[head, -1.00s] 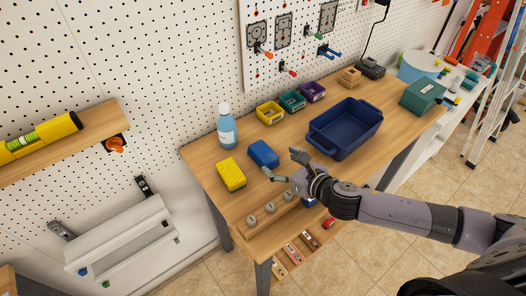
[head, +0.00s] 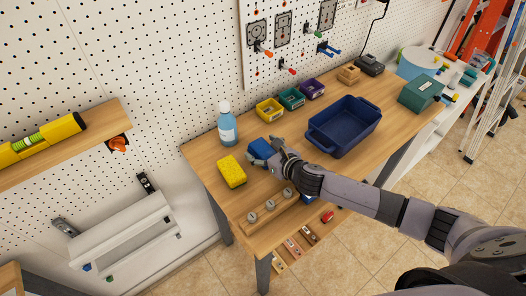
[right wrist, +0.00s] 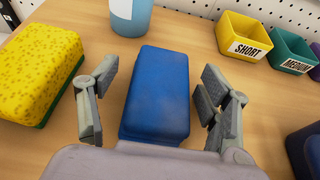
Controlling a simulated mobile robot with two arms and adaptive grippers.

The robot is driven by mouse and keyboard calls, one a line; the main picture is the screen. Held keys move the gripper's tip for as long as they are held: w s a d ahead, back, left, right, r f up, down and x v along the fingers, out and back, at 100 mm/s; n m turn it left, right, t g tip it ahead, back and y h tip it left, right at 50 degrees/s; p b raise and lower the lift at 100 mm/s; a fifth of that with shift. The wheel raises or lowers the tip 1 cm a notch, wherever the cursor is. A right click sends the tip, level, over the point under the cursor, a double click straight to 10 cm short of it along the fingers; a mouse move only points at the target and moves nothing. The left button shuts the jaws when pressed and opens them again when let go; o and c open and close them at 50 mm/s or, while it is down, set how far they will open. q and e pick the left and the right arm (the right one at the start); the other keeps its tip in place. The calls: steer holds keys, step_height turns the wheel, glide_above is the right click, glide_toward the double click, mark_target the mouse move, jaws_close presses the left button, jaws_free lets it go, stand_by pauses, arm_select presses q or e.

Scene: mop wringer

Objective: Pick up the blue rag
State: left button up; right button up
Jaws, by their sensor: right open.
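The blue rag (head: 259,149) is a folded block lying on the wooden workbench (head: 240,205), between the yellow sponge and the blue basin. In the right wrist view the rag (right wrist: 157,92) lies between the spread fingers of my right gripper (right wrist: 160,103). The fingers stand apart from it on both sides. In the head view my right gripper (head: 268,160) covers the rag's near right part. My left gripper is not in view.
A yellow sponge (head: 231,171) lies left of the rag. A spray-blue bottle (head: 227,125) stands behind. A dark blue basin (head: 344,127) is at right. Small yellow (head: 269,109), green (head: 291,98) and purple (head: 312,89) bins stand at the back. A knobbed wooden strip (head: 268,212) lies in front.

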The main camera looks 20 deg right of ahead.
steer(key=c, duration=1.1)
steer(key=shift+c, duration=0.2)
steer(key=shift+r, duration=0.15)
